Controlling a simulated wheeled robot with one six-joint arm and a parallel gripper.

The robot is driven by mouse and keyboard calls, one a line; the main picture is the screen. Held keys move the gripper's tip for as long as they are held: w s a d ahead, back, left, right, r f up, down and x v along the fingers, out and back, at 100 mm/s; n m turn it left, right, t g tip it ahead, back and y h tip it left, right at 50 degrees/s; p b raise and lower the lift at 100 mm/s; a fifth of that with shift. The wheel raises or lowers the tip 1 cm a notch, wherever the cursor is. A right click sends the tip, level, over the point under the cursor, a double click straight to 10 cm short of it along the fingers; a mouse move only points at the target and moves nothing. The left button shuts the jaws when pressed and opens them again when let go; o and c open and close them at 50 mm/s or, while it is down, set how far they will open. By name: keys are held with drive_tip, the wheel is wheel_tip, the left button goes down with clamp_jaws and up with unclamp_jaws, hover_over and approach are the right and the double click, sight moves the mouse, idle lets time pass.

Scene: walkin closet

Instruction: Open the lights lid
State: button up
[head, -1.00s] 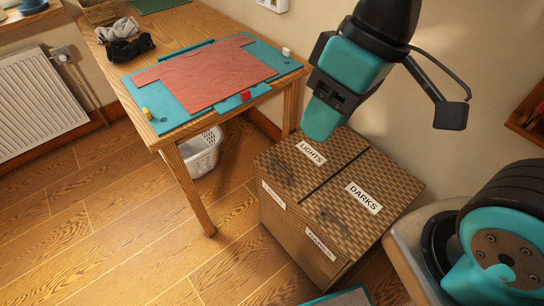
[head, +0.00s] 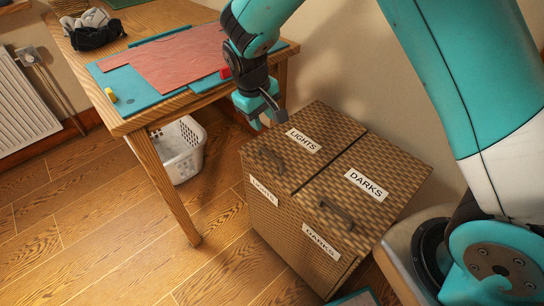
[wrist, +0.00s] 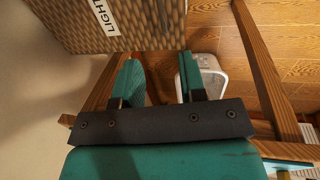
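The woven hamper (head: 300,250) stands on the floor with two closed lids side by side. The lights lid (head: 318,118) is on the left, labelled LIGHTS, with a dark handle (head: 270,160) near its front edge. The darks lid (head: 395,160) is on the right with its own handle (head: 337,214). My gripper (head: 262,123) is at the lights lid's left side, above and behind the handle in the head view. In the wrist view my gripper (wrist: 158,62) has its teal fingers apart with nothing between them. The lights label (wrist: 104,15) shows there at the upper left.
A wooden table (head: 187,118) with a teal board (head: 120,88) and a pink cloth (head: 178,60) stands close left of the hamper. A white basket (head: 178,150) sits under it. A wall is behind the hamper; the floor in front at left is clear.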

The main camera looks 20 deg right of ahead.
sight(272, 157)
drive_tip(key=d+f, duration=0.1)
drive_tip(key=f, duration=0.4)
drive_tip(key=d+f+b, duration=0.1)
drive_tip(key=f, duration=0.4)
drive_tip(key=w+d+f, duration=0.1)
drive_tip(key=f, duration=0.4)
drive_tip(key=shift+f, duration=0.35)
clamp_jaws()
